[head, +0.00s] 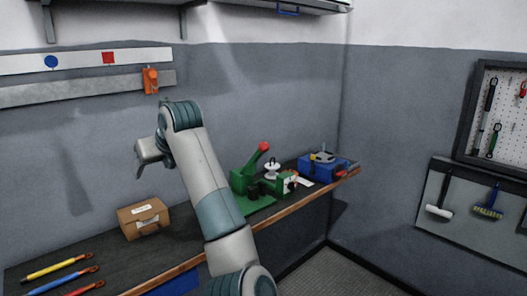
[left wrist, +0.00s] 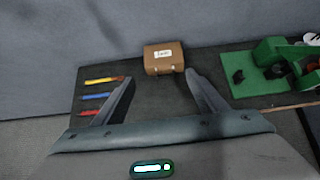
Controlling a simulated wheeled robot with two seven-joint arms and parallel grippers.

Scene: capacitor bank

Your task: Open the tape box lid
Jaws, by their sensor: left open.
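The tape box (head: 144,218) is a small brown box with a white label and a small clasp on its front. It stands on the dark workbench near the wall, and its lid looks shut. It also shows in the left wrist view (left wrist: 163,60), upright, beyond the fingers. My left gripper (head: 139,170) is raised above the bench near the wall, above the box and apart from it. In the left wrist view its two fingers (left wrist: 158,88) are spread, with nothing between them. My right gripper is in neither view.
A green press (head: 250,180) with a red knob and a blue box (head: 320,167) stand farther right on the bench (head: 188,243). An orange tool (head: 151,80) hangs on the wall rail above. Bare bench lies around the box.

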